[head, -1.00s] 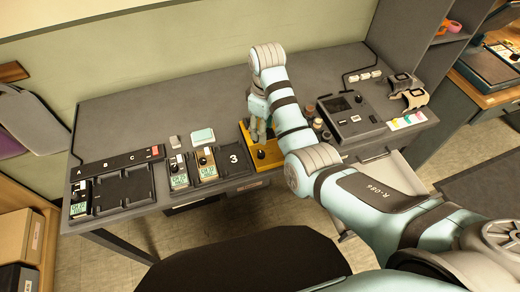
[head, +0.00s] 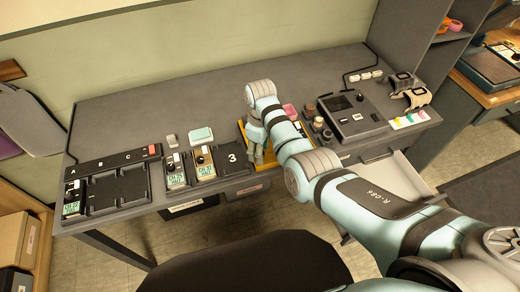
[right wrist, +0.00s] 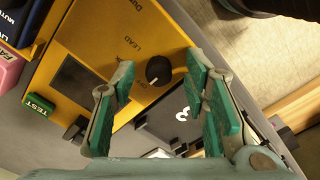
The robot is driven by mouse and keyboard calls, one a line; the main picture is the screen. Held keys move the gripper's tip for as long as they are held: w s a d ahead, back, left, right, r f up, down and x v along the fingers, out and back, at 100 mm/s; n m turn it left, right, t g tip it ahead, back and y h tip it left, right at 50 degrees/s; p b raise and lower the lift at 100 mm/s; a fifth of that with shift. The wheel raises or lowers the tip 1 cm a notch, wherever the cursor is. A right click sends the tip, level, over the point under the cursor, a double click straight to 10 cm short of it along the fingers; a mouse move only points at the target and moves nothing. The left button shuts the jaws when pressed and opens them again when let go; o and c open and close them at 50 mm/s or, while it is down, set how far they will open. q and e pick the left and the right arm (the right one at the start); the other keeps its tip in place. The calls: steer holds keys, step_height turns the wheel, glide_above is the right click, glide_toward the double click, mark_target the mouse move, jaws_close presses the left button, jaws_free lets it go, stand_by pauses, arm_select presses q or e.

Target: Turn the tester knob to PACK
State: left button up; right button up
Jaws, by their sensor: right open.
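The yellow tester (head: 265,167) sits on the grey desk, mostly covered by my right arm in the head view. In the right wrist view the tester (right wrist: 150,28) shows a black round knob (right wrist: 158,70), a dark screen (right wrist: 82,80) and a green TEST button (right wrist: 38,105). The word LEAD is printed near the knob; I cannot read PACK anywhere. My right gripper (head: 255,156) is down over the tester's front part. Its green-padded fingers (right wrist: 160,62) are open, one on each side of the knob. I cannot tell whether they touch it. My left gripper is out of view.
A black tray numbered 3 (head: 232,158) stands close left of the tester, with small devices (head: 203,163) beside it. A black lettered rack (head: 112,160) is further left. A grey machine (head: 352,117) is to the right.

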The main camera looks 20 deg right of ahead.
jaws_close()
steer(key=shift+r+m, duration=0.1)
steer(key=shift+m, duration=0.2)
steer(key=shift+m+p, duration=0.5)
steer(key=shift+p, duration=0.1)
steer(key=shift+m+p, duration=0.65)
steer(key=shift+m, duration=0.45)
steer(key=shift+m+p, duration=0.4)
steer(key=shift+m, duration=2.1)
steer(key=shift+w, duration=0.1)
